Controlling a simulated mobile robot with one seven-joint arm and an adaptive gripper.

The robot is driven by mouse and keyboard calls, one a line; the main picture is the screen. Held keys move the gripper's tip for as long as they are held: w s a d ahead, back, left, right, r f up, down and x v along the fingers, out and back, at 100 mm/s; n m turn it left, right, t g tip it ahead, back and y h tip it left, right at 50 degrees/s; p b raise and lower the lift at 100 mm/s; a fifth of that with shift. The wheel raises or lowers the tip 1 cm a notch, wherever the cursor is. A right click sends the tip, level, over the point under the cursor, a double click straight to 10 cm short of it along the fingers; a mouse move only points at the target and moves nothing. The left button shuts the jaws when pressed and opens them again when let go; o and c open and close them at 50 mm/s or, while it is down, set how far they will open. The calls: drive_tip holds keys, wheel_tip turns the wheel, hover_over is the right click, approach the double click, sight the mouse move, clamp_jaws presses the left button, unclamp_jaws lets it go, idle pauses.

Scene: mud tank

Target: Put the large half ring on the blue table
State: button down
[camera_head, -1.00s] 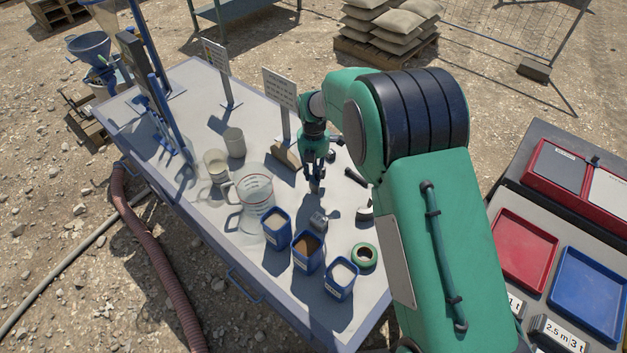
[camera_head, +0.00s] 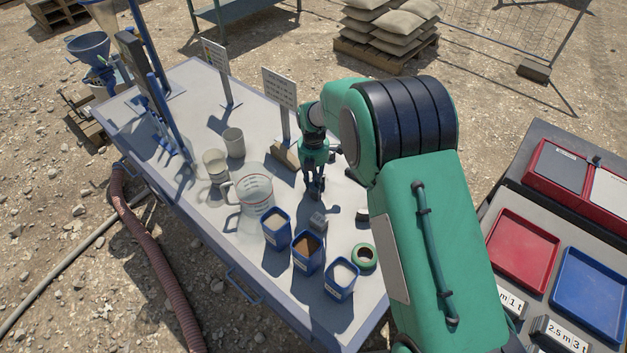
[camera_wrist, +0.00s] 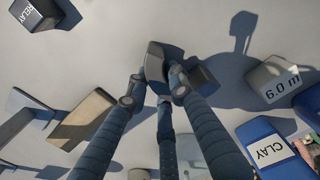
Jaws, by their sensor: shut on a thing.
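My gripper (camera_wrist: 157,84) is shut on a dark, curved piece (camera_wrist: 155,62) that looks like the half ring. In the head view my gripper (camera_head: 315,192) points down over the grey-topped table (camera_head: 190,85) with blue edges, left of my arm's big green link. The held piece is mostly hidden by the fingers there. In the wrist view it sits between the fingertips, close over the grey top; I cannot tell whether it touches. A blue-green table (camera_head: 240,14) stands at the far back, partly cut off.
Blue tubs (camera_head: 307,252), a clear jug (camera_head: 254,190), a green ring (camera_head: 364,257) and a small grey block (camera_head: 318,221) stand near my gripper. Sign posts (camera_head: 280,88) rise behind it. A red tray (camera_head: 522,247) and a blue tray (camera_head: 590,292) lie at right.

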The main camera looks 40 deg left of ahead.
sight(314, 178)
drive_tip(key=c, duration=1.5)
unclamp_jaws()
wheel_tip(314, 178, up, 12)
drive_tip(key=p, duration=0.2)
drive_tip(key=shift+p, duration=0.35)
drive_tip(key=shift+r, duration=0.1)
